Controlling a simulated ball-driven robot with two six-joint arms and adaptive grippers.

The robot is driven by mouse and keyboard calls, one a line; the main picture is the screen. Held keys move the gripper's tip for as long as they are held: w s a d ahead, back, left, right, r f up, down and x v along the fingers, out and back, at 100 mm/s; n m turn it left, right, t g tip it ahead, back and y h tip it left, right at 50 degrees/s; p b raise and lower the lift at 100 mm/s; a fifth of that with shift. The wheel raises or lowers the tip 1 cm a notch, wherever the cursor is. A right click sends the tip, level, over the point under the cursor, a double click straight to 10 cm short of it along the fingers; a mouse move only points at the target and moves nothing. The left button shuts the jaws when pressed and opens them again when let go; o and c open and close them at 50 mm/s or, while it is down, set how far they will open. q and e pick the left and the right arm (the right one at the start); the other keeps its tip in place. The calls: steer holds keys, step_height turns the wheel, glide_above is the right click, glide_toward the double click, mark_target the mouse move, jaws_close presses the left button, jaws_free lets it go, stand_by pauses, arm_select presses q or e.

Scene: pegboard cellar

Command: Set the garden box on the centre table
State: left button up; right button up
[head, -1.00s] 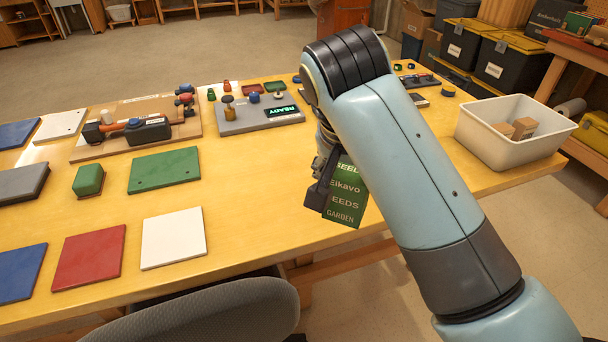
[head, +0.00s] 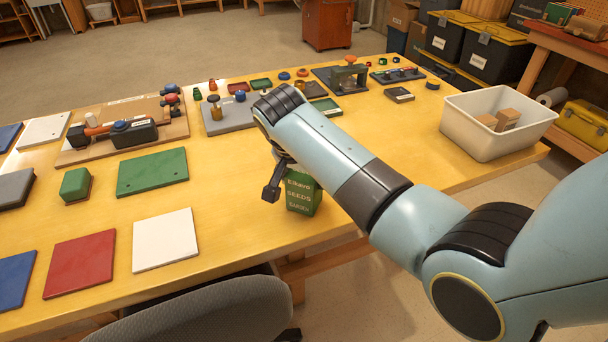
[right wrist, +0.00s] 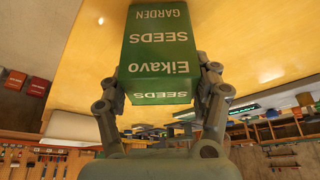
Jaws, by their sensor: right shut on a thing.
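The garden box (head: 303,194) is a green carton with "Eikavo SEEDS GARDEN" on it. In the head view it looks upright over the front part of the yellow wooden table (head: 235,215). I cannot tell whether its base touches the tabletop. My right gripper (head: 287,180) is shut on the box from its sides, and the arm hides part of the box's top. In the right wrist view the box (right wrist: 160,50) is between the two fingers, lettering upside down, with the tabletop behind. My left gripper is not in view.
A white bin (head: 470,128) with wooden blocks stands at the table's right end. A white tile (head: 165,240), a green board (head: 152,172) and a grey panel (head: 232,122) with small parts lie left and behind. A chair (head: 205,312) is at the front edge. Tabletop around the box is bare.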

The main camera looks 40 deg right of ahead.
steer(key=shift+f, duration=0.15)
steer(key=o, duration=1.3)
steer(key=v, duration=1.2)
steer(key=shift+s, duration=0.1)
